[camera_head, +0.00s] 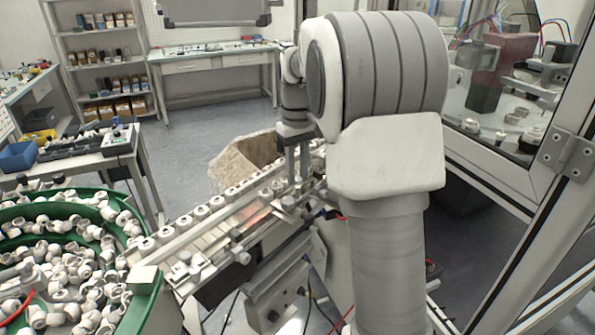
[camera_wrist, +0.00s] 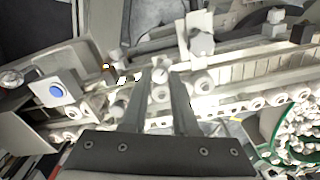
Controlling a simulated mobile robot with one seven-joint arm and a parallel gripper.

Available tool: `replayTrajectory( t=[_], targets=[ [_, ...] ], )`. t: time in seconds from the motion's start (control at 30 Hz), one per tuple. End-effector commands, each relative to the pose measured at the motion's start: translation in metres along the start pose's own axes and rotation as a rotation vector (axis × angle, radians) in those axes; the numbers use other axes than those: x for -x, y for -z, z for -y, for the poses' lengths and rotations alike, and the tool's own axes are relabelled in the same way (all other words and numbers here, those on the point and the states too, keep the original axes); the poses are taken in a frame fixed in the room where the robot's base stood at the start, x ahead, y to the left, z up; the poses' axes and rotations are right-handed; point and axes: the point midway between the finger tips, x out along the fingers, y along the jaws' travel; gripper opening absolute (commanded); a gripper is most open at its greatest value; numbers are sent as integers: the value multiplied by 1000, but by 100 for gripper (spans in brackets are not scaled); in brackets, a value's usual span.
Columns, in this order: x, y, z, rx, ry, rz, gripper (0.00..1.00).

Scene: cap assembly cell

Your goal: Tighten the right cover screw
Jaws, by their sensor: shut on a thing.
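My gripper (camera_head: 298,184) points down over the right part of the feed rail (camera_head: 205,228) in the head view. In the wrist view my gripper (camera_wrist: 159,76) has its two fingertips on either side of a small round pale screw head (camera_wrist: 159,75), and it is shut on this screw. The screw looks like the right cover screw. The fingers and the arm hide it in the head view, so I cannot tell how deep it sits.
Round white caps (camera_head: 201,213) line the rail. A green bowl feeder (camera_head: 145,279) full of white parts stands at the left. A framed machine enclosure (camera_head: 540,180) is close on the right. A tan bin (camera_head: 232,165) is behind the rail. The floor beyond is clear.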

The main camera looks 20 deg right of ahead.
Motion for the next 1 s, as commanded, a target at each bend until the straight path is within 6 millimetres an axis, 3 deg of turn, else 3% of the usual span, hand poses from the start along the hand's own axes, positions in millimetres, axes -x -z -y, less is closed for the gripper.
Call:
replayTrajectory(
  t=[1.0],
  targets=[
    [1,-1,0,-59,0,4,0]
  ],
)
